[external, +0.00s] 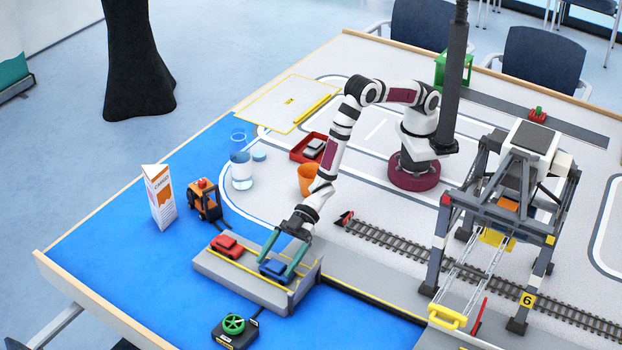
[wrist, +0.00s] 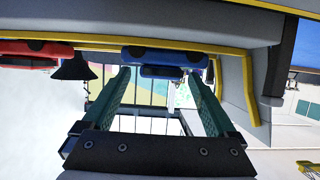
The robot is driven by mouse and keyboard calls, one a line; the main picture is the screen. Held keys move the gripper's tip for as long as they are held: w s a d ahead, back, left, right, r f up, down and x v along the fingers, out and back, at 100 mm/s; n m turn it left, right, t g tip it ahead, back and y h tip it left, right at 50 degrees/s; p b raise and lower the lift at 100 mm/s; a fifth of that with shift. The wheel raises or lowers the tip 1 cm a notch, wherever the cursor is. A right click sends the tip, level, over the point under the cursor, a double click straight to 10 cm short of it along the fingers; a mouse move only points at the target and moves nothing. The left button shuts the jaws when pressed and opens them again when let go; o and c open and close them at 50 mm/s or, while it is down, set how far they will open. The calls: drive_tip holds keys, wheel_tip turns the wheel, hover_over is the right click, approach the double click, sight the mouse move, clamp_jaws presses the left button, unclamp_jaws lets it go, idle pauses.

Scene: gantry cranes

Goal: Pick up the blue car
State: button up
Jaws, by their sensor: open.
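The blue car (external: 275,269) sits on the grey platform (external: 217,266) with yellow edge lines, at its right part. It also shows at the top middle of the wrist view (wrist: 165,57). My gripper (external: 282,258) is low over the platform, with its teal fingers open on either side of the blue car in the external view. In the wrist view the fingers (wrist: 158,80) point toward the car, which lies at their tips with one finger to each side. I cannot tell whether they touch it.
A red car (external: 226,245) stands on the platform left of the blue car. An orange forklift (external: 204,201) and a white carton (external: 159,196) are behind to the left. A green-wheeled controller (external: 234,324) lies in front. The gantry crane (external: 520,190) and rail track (external: 400,254) are to the right.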

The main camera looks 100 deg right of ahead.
drive_tip(key=shift+w, duration=0.1)
clamp_jaws()
idle(0.4)
